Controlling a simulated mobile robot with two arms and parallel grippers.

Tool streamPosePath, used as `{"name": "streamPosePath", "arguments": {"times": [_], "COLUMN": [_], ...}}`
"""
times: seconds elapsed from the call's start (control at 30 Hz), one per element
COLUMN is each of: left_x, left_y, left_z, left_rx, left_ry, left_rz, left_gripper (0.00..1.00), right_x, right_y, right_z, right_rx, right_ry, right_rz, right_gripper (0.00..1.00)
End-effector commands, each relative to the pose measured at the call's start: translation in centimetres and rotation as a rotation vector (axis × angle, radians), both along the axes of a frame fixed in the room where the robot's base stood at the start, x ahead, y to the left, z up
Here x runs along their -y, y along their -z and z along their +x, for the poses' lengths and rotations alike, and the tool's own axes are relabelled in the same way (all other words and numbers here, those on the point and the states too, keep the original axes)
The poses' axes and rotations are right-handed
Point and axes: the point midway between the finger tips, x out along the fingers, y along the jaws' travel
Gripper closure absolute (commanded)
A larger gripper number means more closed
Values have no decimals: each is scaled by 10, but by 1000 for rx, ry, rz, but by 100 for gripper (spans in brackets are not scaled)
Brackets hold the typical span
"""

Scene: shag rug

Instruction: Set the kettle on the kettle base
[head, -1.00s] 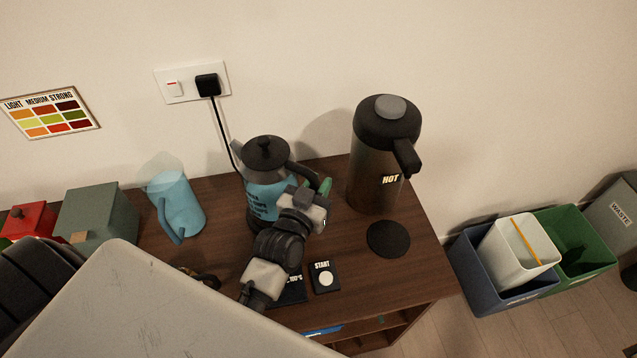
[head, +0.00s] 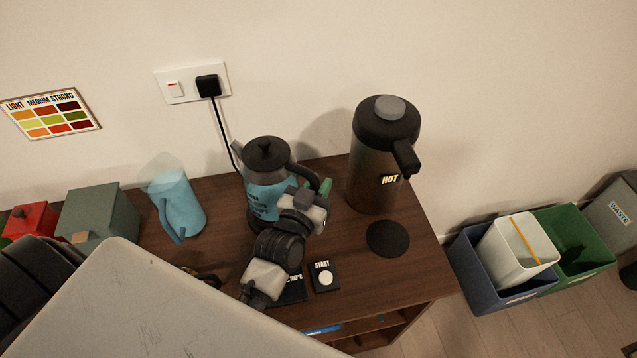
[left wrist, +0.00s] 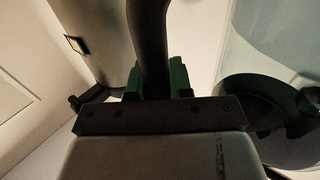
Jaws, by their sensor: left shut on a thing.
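The kettle (head: 260,192) has a black lid, a black handle and a blue see-through body with dark lettering. It stands upright near the wall, over the back of the wooden cabinet top. My left gripper (head: 317,190) is shut on the kettle's handle, at its right side. In the left wrist view the black handle (left wrist: 150,45) runs down between the green finger pads, and the clear body (left wrist: 270,45) is at the right. The kettle base is hidden or merges with the dark kettle bottom, so I cannot tell whether they touch. My right gripper is not in view.
A tall dispenser marked HOT (head: 382,160) stands close right of the kettle, with a black round mat (head: 388,238) before it. A blue jug (head: 180,205) is at the left. A black cord (head: 222,130) runs down behind the kettle. A START button (head: 325,278) lies in front.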

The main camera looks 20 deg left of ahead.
Motion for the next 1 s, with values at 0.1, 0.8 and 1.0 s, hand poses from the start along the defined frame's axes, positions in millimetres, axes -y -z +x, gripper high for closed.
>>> {"name": "streamPosePath", "arguments": {"times": [0.1, 0.8, 1.0], "left_x": [-1, -1, -1], "left_y": [-5, -5, -5], "left_z": [1, 1, 1], "left_rx": [12, 12, 12], "left_ry": [-2, -2, -2], "left_rz": [8, 8, 8], "left_gripper": [100, 100, 100], "right_x": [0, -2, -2], "right_y": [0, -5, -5], "right_z": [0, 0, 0], "right_rx": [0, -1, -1], "right_ry": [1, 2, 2], "right_rz": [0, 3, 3], "right_gripper": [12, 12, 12]}}
